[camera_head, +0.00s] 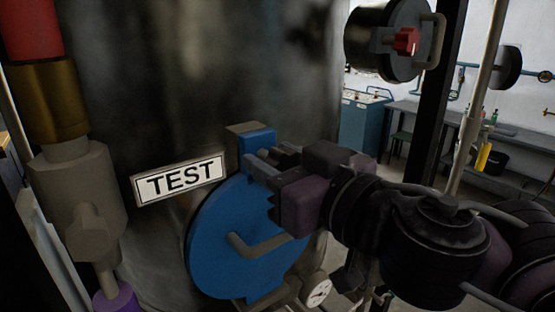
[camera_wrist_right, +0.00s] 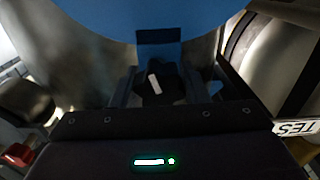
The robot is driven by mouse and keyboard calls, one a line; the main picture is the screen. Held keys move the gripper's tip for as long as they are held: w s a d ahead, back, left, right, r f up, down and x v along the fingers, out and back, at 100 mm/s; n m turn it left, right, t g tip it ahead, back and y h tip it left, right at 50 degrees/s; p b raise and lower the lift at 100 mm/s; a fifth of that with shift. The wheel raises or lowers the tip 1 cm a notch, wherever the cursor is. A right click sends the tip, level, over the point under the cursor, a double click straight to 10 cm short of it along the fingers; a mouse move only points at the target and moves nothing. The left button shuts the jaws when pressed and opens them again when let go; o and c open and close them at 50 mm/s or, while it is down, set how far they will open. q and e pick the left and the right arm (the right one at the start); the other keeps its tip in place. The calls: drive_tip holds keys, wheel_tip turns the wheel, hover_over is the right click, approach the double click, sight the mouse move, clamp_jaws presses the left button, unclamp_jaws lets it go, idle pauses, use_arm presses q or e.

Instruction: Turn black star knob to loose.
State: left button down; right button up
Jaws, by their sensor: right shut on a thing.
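My right gripper (camera_head: 262,168) reaches in from the right and is at the upper edge of the round blue cover (camera_head: 222,250) on the large metal tank. In the right wrist view the two fingers (camera_wrist_right: 165,88) stand on either side of a small black knob (camera_wrist_right: 170,76) with a pale mark, just below the blue cover (camera_wrist_right: 150,15). The gripper is shut on this knob. In the head view the knob is hidden by the fingers. My left gripper is not in view.
A white TEST sign (camera_head: 180,180) is on the tank (camera_head: 200,70), left of the gripper. A bent handle (camera_head: 265,246) sticks out of the blue cover. A red knob (camera_head: 405,41) is on a separate fitting at upper right.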

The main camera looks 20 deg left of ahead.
drive_tip(key=n, duration=0.4)
drive_tip(key=shift+n+b, duration=0.3)
drive_tip(key=n+b, duration=0.1)
drive_tip(key=n, duration=0.2)
drive_tip(key=shift+f+n, duration=0.15)
drive_tip(key=shift+n, duration=0.15)
drive_tip(key=n+b, duration=0.2)
drive_tip(key=n, duration=0.1)
drive_tip(key=shift+s+n, duration=0.1)
drive_tip(key=shift+n, duration=0.2)
drive_tip(key=n+b, duration=0.2)
drive_tip(key=n, duration=0.1)
drive_tip(key=shift+f+n, duration=0.15)
drive_tip(key=shift+n, duration=0.25)
drive_tip(key=n+b, duration=0.3)
drive_tip(key=n, duration=0.1)
drive_tip(key=shift+f+b, duration=0.1)
drive_tip(key=shift+b, duration=0.3)
drive_tip(key=n+b, duration=0.3)
drive_tip(key=n, duration=0.2)
drive_tip(key=shift+f+b, duration=0.1)
drive_tip(key=shift+b, duration=0.25)
drive_tip(key=n+b, duration=0.3)
drive_tip(key=n, duration=0.1)
drive_tip(key=shift+n+b, duration=0.75)
drive_tip(key=shift+n, duration=1.25)
